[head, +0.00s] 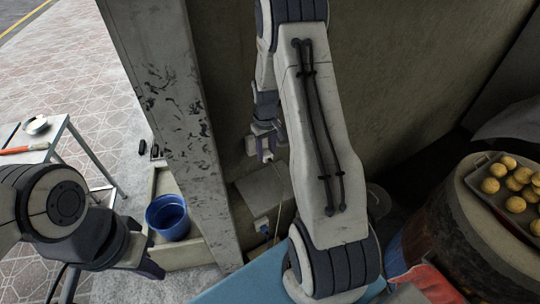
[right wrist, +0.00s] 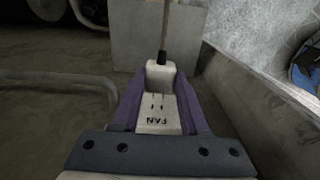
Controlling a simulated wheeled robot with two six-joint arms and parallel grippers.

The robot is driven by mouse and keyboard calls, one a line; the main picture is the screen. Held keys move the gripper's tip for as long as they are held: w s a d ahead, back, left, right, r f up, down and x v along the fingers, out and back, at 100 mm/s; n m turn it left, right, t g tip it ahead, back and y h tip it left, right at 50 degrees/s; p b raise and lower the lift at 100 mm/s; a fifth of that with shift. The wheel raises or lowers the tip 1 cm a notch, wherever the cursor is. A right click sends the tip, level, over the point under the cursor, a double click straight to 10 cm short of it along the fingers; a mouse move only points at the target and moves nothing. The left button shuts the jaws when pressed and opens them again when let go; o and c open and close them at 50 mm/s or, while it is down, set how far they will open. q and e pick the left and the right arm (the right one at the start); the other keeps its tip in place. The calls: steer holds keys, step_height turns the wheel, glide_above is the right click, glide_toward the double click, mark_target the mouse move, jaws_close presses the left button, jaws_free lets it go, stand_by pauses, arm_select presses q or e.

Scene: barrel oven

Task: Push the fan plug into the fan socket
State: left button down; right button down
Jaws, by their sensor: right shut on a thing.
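The fan plug (right wrist: 160,75) is a white block with a cable leaving its far end, between my purple right fingers (right wrist: 157,110) in the right wrist view. A white face lettered FAN with two dark marks lies nearer the camera; I cannot tell if it belongs to plug or socket. In the head view my right gripper (head: 264,142) points down by the concrete wall, shut on the plug (head: 267,155). A white box, apparently the fan socket (head: 251,145), is just left of it. Whether plug and socket touch is unclear. My left gripper (head: 154,257) is open and empty at lower left.
A second white outlet with a blue plug (head: 262,224) is lower down by a grey box (head: 262,194). A blue bucket (head: 168,217) stands left of the pillar (head: 178,110). A barrel (head: 455,235) with a tray of round dough pieces (head: 490,170) is at right.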

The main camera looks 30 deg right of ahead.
steer(key=shift+w, duration=1.05)
stand_by(1.4)
steer(key=shift+w+d, duration=0.1)
steer(key=shift+w, duration=0.5)
steer(key=shift+c, duration=1.7)
jaws_free()
step_height(320, 180, up, 11)
steer(key=b, duration=0.2)
steer(key=shift+f, duration=0.2)
